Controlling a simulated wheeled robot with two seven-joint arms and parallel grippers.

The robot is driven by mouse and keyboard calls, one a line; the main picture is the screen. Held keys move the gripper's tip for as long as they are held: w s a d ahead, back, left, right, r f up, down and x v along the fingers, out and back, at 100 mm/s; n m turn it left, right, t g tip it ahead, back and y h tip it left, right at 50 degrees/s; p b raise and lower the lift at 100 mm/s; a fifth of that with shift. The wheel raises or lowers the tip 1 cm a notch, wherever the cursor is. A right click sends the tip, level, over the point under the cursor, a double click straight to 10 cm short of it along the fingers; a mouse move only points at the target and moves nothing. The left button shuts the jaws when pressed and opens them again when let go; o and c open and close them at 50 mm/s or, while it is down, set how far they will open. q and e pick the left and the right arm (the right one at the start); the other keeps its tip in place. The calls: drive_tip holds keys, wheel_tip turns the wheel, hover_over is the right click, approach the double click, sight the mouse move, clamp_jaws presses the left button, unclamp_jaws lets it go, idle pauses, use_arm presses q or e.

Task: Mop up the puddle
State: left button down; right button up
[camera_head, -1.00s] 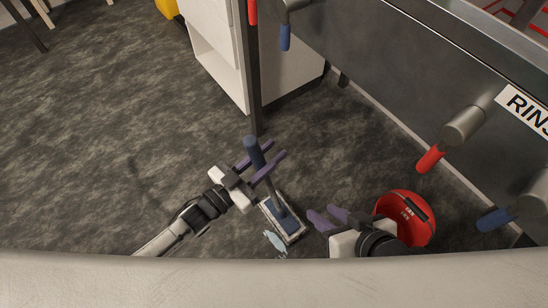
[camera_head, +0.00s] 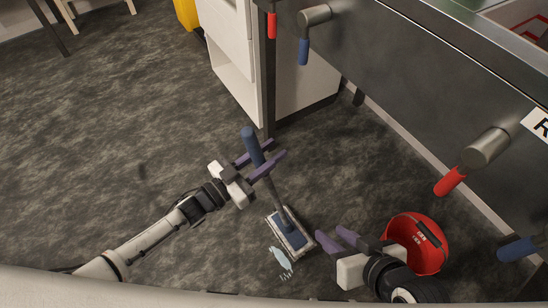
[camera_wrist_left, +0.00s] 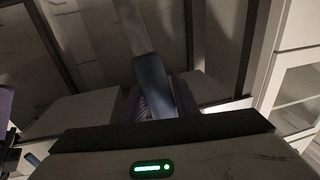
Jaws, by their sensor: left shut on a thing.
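The mop has a blue grip (camera_head: 248,138), a grey shaft and a flat head (camera_head: 290,236) with a blue top and pale edges. The head is down on the floor and the shaft leans. My left gripper (camera_head: 268,158) is shut on the mop handle below the grip's top. The handle also shows in the left wrist view (camera_wrist_left: 152,80). The puddle (camera_head: 281,259) is a small light-blue patch just below the mop head in the picture, close to its edge. My right gripper (camera_head: 332,237) is open and empty, right of the mop head.
A red bucket (camera_head: 430,258) stands on the floor beside my right gripper. The grey metal bench (camera_head: 400,75) with red and blue tap levers runs along the right. A white cabinet (camera_head: 235,65) stands behind the mop. The dark floor at left is clear.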

use_arm(q)
drive_tip(key=f, duration=0.1)
drive_tip(key=a+f, duration=0.1)
drive_tip(key=f, duration=0.1)
drive_tip(key=shift+s+a+y, duration=0.1)
drive_tip(key=shift+a+y, duration=0.1)
drive_tip(key=shift+y, duration=0.2)
wheel_tip(320, 180, up, 7)
drive_tip(key=p, duration=0.5)
drive_tip(key=shift+w+p, duration=0.25)
drive_tip(key=shift+p, duration=0.15)
drive_tip(key=shift+d, duration=0.15)
